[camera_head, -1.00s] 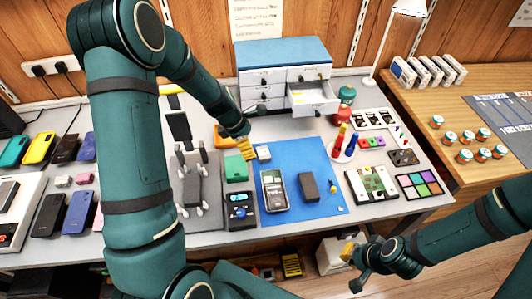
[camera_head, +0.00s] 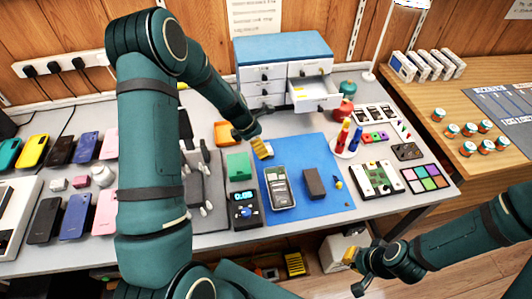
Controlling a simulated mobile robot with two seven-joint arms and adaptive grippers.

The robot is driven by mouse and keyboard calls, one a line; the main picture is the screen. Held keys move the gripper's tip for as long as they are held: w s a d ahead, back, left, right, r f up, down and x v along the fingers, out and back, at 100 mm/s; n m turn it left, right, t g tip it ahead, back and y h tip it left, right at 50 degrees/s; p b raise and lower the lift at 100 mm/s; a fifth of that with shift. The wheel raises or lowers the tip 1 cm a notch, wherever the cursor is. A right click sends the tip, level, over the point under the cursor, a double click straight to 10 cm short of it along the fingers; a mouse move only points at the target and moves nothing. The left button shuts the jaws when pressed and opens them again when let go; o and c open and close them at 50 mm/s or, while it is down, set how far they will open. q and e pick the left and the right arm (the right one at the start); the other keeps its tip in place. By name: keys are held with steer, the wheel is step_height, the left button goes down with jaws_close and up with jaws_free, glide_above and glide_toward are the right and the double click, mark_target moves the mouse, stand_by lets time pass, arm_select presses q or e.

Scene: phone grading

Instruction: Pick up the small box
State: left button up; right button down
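My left gripper (camera_head: 262,149) has its yellow fingertips over the upper left corner of the blue mat, just above the green block (camera_head: 238,166). The small pale box seen at that spot earlier is hidden behind the fingertips, so I cannot tell whether they touch or hold it. A dark grey box (camera_head: 314,183) lies on the mat to the right of a phone (camera_head: 279,187), away from both grippers. My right gripper (camera_head: 353,273) is off the table's front edge at the lower right, its fingers apart and empty.
The blue mat (camera_head: 338,205) has bare room at its front. A drawer cabinet (camera_head: 284,49) with an open top-right drawer (camera_head: 316,104) stands behind. Red and blue bottles (camera_head: 347,140) stand at the mat's right. Phones lie at the left beyond my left arm.

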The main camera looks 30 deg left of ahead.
arm_select(q)
steer(key=shift+b+x, duration=0.7)
steer(key=shift+x, duration=2.05)
steer(key=shift+w, duration=0.15)
steer(key=c, duration=1.1)
